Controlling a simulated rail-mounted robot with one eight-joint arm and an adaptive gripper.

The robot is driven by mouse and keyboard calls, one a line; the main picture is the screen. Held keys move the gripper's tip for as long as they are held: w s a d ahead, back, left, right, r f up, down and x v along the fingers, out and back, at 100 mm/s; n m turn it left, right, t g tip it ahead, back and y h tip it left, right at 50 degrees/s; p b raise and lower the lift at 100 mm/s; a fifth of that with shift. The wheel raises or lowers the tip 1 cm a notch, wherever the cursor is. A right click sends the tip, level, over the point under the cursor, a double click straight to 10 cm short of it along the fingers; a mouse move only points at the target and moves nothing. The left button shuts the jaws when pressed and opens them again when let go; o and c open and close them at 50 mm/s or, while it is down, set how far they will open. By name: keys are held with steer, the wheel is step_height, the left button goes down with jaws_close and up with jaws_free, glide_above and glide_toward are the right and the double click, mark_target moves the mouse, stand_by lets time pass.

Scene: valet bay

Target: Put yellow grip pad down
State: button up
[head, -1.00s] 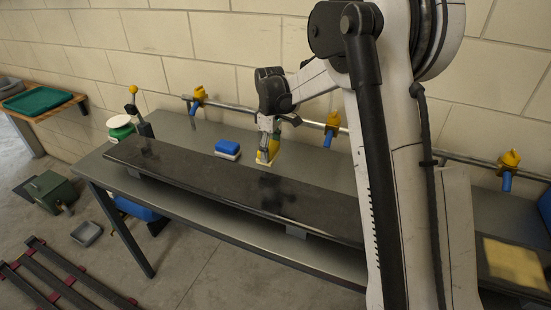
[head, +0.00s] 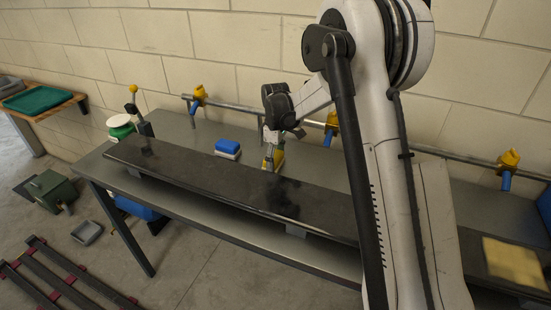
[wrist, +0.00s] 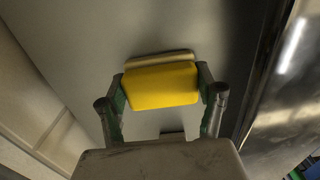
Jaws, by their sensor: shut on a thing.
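My gripper (head: 271,158) is shut on the yellow grip pad (head: 279,159), behind the long dark slab on the grey bench. In the wrist view the yellow pad (wrist: 162,86), with a pale strip along its far edge, sits between the two fingers of the gripper (wrist: 160,88). It is at or just above the grey bench top (wrist: 90,50); I cannot tell whether it touches. In the head view the fingers partly hide the pad.
The long dark slab (head: 215,180) runs along the bench front. A blue and white block (head: 228,148) stands left of the gripper. A rail with yellow-and-blue fittings (head: 198,98) runs behind. A yellow square (head: 513,263) lies at right. Bare bench (head: 185,130) shows left of the block.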

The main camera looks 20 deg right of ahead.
mark_target(275, 156)
steer(key=o, duration=1.2)
step_height(275, 156, up, 12)
steer(key=s+r+m+t, duration=0.2)
steer(key=s+r+m, duration=0.1)
steer(key=s+r, duration=0.6)
steer(key=s+r+m+t, duration=0.2)
steer(key=s+r, duration=0.1)
steer(key=s, duration=0.9)
steer(key=s+f+m+t, duration=0.1)
steer(key=s, duration=0.4)
steer(key=s+f+m+t, duration=0.1)
steer(key=s+f+m, duration=0.1)
steer(key=s, duration=0.4)
steer(key=s+f+m+t, duration=0.1)
steer(key=s+m, duration=0.1)
steer(key=s, duration=0.4)
steer(key=shift+s+a+f, duration=0.1)
steer(key=shift+a+f, duration=0.2)
